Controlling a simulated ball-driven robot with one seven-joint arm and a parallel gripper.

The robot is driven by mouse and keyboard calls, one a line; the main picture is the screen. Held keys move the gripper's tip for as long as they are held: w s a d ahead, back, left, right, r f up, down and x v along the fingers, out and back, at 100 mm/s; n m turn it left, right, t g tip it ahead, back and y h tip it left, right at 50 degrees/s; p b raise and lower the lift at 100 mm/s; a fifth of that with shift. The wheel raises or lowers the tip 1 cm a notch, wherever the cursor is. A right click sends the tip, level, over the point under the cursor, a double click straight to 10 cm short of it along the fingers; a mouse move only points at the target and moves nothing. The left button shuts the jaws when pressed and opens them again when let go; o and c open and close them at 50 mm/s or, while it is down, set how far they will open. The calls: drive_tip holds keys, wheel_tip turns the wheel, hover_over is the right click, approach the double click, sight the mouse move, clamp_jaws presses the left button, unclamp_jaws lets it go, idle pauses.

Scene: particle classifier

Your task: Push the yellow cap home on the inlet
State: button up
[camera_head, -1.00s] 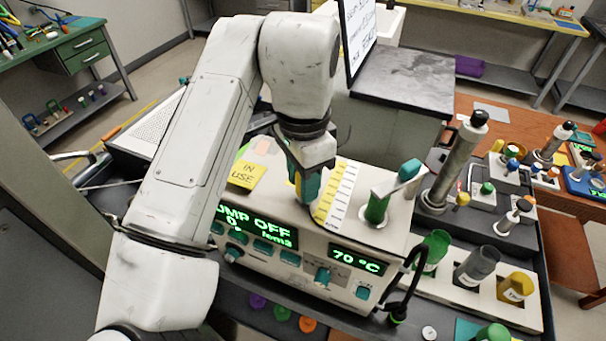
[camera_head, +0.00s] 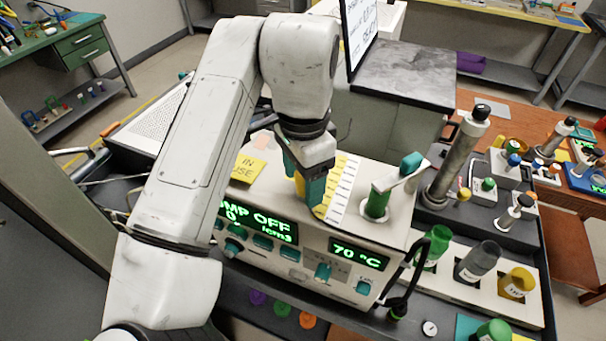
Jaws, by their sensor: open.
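My gripper (camera_head: 307,192) points down over the top of the white instrument (camera_head: 268,198), with its teal fingers low near the top surface. It is open. A small yellow piece (camera_head: 299,185) shows at the fingers and looks like the yellow cap. The fingers partly hide it. The inlet under it is hidden, so I cannot tell how far the cap is seated or whether the fingers touch it.
A yellow "IN USE" note (camera_head: 248,168) lies left of my gripper. A rack (camera_head: 440,278) holds green, grey and yellow containers. A monitor (camera_head: 361,30) rises behind.

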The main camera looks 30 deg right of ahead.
wheel_tip(320, 180, up, 11)
drive_tip(key=shift+f+b, duration=0.1)
drive_tip(key=shift+b, duration=0.25)
idle(0.7)
